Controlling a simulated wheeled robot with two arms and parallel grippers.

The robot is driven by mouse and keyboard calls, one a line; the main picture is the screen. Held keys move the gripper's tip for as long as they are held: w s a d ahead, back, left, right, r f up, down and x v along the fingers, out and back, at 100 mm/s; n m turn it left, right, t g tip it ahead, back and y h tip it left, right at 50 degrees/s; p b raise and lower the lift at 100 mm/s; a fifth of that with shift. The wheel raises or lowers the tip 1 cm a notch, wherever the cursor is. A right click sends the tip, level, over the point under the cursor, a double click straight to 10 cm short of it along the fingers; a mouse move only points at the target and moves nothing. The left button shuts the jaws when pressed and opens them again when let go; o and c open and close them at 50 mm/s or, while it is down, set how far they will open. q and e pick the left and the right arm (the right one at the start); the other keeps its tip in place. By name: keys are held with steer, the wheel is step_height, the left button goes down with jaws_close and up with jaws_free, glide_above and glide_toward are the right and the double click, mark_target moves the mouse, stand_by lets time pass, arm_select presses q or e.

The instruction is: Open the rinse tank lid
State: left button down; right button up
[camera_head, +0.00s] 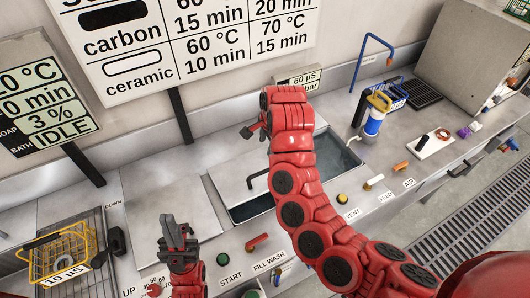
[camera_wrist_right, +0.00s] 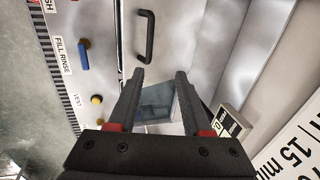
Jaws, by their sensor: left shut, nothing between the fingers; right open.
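The rinse tank lid (camera_head: 238,153) is a flat grey metal panel with a black bar handle (camera_head: 256,179); the handle also shows in the right wrist view (camera_wrist_right: 145,37), ahead of the fingertips. Water in the rinse tank (camera_head: 340,160) is visible to the right of my right arm, and a dark strip of opening lies in front of the lid. The right wrist view shows water (camera_wrist_right: 157,100) between the fingers. My right gripper (camera_head: 250,130) is open and empty above the lid, apart from the handle; my arm hides part of the tank. My left gripper (camera_head: 178,232) is shut and empty over the counter's left part.
A wire basket (camera_head: 60,252) stands at the left. Buttons and a red lever (camera_head: 256,241) line the front edge. A blue-and-yellow bottle (camera_head: 374,116) and a blue pipe (camera_head: 370,55) stand behind right. Signs rise along the back.

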steer(key=r, duration=0.1)
steer(key=g+b, duration=0.1)
steer(key=b, duration=0.8)
glide_toward(263, 172)
steer(key=p+x, duration=0.1)
steer(key=x, duration=0.6)
steer(key=shift+w+a, duration=0.1)
steer(key=shift+f, duration=0.55)
steer(key=shift+w, duration=0.1)
jaws_close()
steer(key=shift+r, duration=0.1)
